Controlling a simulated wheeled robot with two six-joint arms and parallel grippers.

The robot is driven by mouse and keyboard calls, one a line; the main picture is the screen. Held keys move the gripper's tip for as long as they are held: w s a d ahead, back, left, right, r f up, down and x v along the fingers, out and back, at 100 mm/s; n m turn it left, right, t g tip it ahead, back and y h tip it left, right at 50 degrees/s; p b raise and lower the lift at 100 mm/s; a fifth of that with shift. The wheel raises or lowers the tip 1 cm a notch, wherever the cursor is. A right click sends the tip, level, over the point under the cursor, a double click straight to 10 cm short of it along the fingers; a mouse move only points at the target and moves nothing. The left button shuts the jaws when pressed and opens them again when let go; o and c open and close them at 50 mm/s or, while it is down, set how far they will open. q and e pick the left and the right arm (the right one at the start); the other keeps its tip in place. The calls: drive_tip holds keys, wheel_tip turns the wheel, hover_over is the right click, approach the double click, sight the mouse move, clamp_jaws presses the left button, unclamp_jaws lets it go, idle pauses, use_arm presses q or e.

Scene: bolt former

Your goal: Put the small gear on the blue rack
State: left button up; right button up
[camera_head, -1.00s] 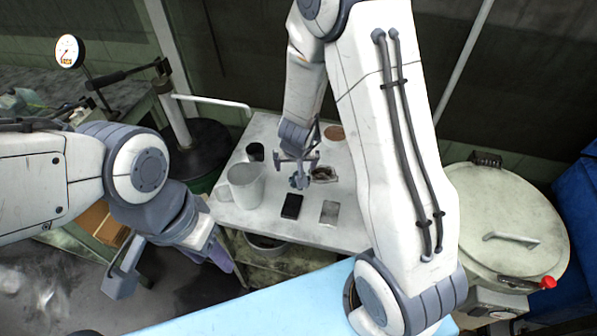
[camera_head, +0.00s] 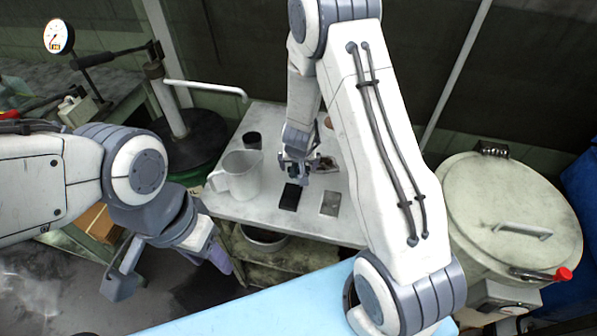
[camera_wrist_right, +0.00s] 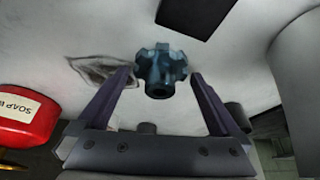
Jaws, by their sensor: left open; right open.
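The small gear (camera_wrist_right: 160,72) is dark blue-grey and toothed, with a round hub. In the right wrist view it sits between and just beyond the tips of my open right gripper (camera_wrist_right: 160,78), with a gap on each side. In the head view my right gripper (camera_head: 298,172) is low over the pale table, and the gear is mostly hidden there. My left gripper (camera_head: 170,278) is open and empty at lower left, away from the table. I cannot pick out a blue rack for certain; a blue object (camera_head: 585,190) is cut off at the right edge.
On the pale table (camera_head: 265,212) stand a clear jug (camera_head: 240,176), a dark cup (camera_head: 252,140), a black block (camera_head: 290,197) and a grey plate (camera_head: 330,204). A large lidded drum (camera_head: 510,205) stands at right. A red object marked SOAP (camera_wrist_right: 25,115) shows in the right wrist view.

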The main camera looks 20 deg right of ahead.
drive_tip(key=shift+r, duration=0.15)
clamp_jaws()
